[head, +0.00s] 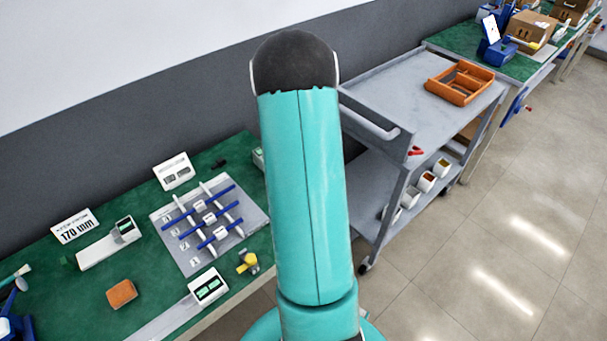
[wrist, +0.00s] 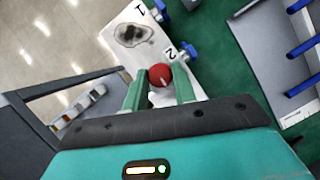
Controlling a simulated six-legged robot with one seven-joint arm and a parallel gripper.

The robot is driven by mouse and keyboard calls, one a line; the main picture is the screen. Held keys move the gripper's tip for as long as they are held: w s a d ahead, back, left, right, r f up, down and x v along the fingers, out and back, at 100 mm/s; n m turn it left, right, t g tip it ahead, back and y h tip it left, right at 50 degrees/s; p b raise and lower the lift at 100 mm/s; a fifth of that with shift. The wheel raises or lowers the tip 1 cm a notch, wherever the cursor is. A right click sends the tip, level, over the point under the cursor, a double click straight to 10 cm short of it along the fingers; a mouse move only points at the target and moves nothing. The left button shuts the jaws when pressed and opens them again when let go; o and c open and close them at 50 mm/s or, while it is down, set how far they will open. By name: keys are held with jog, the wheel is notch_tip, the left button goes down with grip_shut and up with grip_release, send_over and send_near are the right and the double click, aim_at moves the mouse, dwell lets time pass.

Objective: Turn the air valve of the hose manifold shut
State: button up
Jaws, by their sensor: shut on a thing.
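In the wrist view a white block with the labels 1 and 2 (wrist: 128,50), seemingly the hose manifold, lies on the green bench. It has blue fittings (wrist: 188,53) along its right side and a dark-edged grey patch near label 1. A round red knob (wrist: 161,76), seemingly the air valve, sits near label 2. My gripper (wrist: 159,79) is shut on the red knob, with one green finger on each side of it. The knob's stem is hidden. In the head view my arm hides the gripper and the manifold.
A grey board with blue rods (head: 167,242) lies on the green bench (head: 60,285). A yellow fitting (head: 247,262) is near the bench edge. A grey cart (head: 385,87) with an orange tray (head: 460,83) stands to the right. The floor (head: 480,230) at the right is clear.

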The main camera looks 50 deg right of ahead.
jog(key=shift+n, duration=0.3)
jog(key=o, duration=1)
jog(key=v, duration=1.4)
jog(key=shift+a, duration=0.15)
